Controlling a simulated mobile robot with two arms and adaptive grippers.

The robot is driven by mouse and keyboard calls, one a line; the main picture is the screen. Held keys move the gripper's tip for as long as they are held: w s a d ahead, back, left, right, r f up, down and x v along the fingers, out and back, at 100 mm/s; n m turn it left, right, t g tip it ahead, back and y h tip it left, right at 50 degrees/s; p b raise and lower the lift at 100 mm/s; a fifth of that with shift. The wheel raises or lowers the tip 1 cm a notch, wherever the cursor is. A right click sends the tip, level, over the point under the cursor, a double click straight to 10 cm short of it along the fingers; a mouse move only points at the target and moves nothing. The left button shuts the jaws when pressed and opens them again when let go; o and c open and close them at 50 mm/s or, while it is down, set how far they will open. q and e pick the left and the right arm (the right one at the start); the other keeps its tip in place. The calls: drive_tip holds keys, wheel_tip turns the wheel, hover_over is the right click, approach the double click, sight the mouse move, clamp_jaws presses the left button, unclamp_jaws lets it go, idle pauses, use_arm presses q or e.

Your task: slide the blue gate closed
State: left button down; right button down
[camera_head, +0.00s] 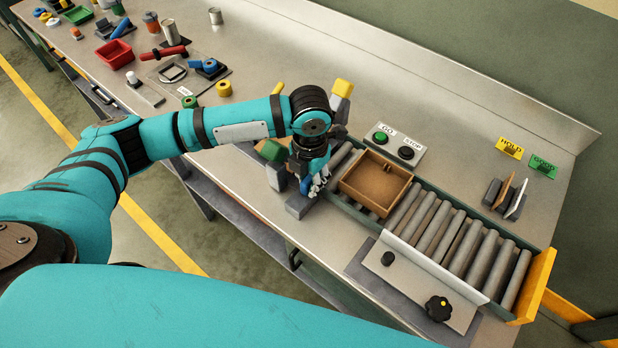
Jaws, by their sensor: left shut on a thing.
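My left gripper (313,186) reaches down at the left end of the roller conveyor (456,239). It is shut on a small blue part (305,184), which looks like the blue gate. My gripper and wrist hide most of the gate, so I cannot tell how far across the rollers it stands. Grey blocks stand close around the fingers. My right gripper is not in view.
A brown tray (366,203) sits on the rollers just right of my left gripper. A yellow end stop (535,286) closes the right end. GO and STOP buttons (381,137) are behind. A plate with a black knob (438,308) is in front. Small parts crowd the far left.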

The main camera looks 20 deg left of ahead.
sight(310, 177)
use_arm(q)
drive_tip(key=c, duration=1.2)
unclamp_jaws()
drive_tip(key=shift+w+r, duration=0.1)
drive_tip(key=shift+r, duration=0.05)
drive_tip(key=shift+o, duration=0.2)
wheel_tip(310, 177, up, 12)
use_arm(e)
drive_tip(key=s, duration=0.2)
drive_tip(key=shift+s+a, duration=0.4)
use_arm(q)
drive_tip(key=shift+d, duration=0.1)
